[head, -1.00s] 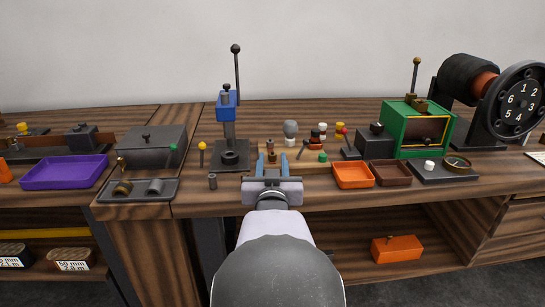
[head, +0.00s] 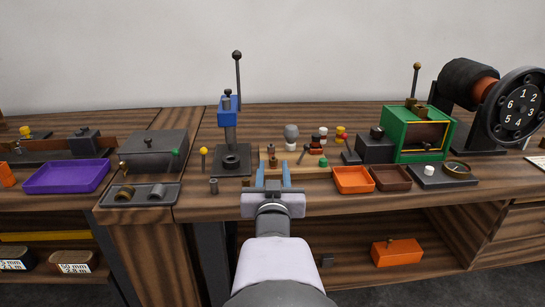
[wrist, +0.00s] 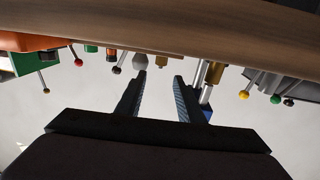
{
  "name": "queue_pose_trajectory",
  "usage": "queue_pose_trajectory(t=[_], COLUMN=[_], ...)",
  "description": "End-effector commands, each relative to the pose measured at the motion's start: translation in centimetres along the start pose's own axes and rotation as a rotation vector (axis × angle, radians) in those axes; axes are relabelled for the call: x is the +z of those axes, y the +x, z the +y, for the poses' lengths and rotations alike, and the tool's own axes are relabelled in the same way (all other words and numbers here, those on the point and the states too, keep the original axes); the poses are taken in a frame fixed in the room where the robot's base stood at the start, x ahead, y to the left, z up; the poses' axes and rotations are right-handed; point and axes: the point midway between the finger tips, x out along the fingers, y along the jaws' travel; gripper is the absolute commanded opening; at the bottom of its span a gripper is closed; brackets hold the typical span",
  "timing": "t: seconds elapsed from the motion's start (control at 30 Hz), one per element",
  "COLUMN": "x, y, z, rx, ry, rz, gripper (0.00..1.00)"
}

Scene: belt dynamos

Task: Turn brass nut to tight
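A small brass-coloured fitting (head: 271,149) stands upright on a wooden board at the bench's front; I take it for the brass nut, but it is too small to make out its shape or how tight it is. A brass piece (wrist: 161,62) also shows beyond the fingertips in the wrist view. My gripper (head: 272,168) is open and empty, with its two blue fingers apart. It is in front of the board, with the fingertips just short of the brass fitting in the picture. The fingers (wrist: 159,75) hold nothing in the wrist view.
The wooden board (head: 318,171) also bears knobs. A blue press (head: 228,112) stands left, orange (head: 353,180) and brown (head: 390,178) trays right. A green box (head: 396,140) and a numbered wheel (head: 520,108) stand farther right.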

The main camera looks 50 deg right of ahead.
Motion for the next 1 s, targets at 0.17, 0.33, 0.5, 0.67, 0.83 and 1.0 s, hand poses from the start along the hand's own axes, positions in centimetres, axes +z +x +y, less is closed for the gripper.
queue_pose_trajectory(t=[0.17,0.33,0.5,0.67,0.83,1.0], x=[-3.1,-3.3,-4.1,-6.4,-9.6,-10.9], y=[0.5,1.1,2.6,5.5,9.9,15.0], z=[0.1,0.1,0.1,0.1,0.1,-0.1], rx=[0.002,0.003,0.004,0.005,0.004,-0.002], ry=[-0.001,-0.004,-0.006,-0.007,-0.008,-0.016], rz=[-0.046,-0.151,-0.233,-0.264,-0.273,-0.353], gripper=[0.34,0.34,0.34,0.34,0.34,0.34])
